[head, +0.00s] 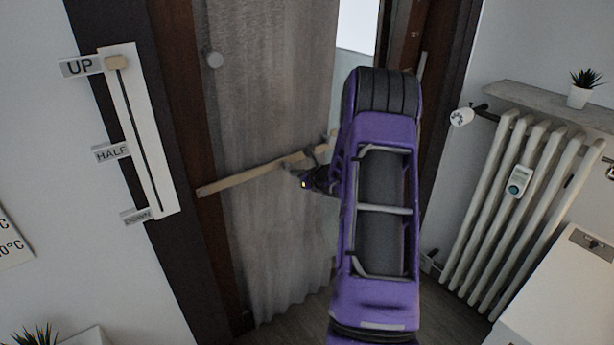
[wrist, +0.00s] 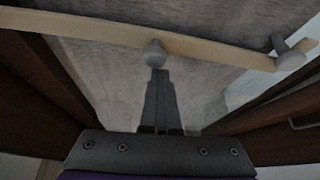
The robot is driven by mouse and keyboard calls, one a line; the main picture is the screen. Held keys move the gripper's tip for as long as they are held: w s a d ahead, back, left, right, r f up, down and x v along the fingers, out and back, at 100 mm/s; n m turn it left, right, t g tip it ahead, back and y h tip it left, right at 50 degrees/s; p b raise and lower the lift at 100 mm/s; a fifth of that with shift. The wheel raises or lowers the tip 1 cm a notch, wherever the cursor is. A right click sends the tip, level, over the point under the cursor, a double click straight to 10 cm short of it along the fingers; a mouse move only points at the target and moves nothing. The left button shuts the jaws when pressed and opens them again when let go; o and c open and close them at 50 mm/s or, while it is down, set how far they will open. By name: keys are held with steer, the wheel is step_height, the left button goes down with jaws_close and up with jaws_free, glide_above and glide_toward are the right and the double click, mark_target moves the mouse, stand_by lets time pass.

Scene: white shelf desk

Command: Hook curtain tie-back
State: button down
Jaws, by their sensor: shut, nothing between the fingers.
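The tan tie-back strap (head: 245,177) runs across the grey curtain (head: 270,90), rising from the left frame toward the window side. It also crosses the top of the wrist view (wrist: 100,29). My gripper (head: 302,170) is shut and empty, in front of the curtain at the strap's right part. In the wrist view its fingertips (wrist: 157,72) point at a grey rounded knob (wrist: 154,52) at the strap's lower edge. I cannot tell whether they touch. A second grey knob (wrist: 290,60) is at the strap's right end; whether the strap is hooked on it is unclear.
A radiator (head: 520,200) and a shelf with a plant (head: 580,90) stand right of my arm.

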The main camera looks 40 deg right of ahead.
steer(key=v, duration=1.7)
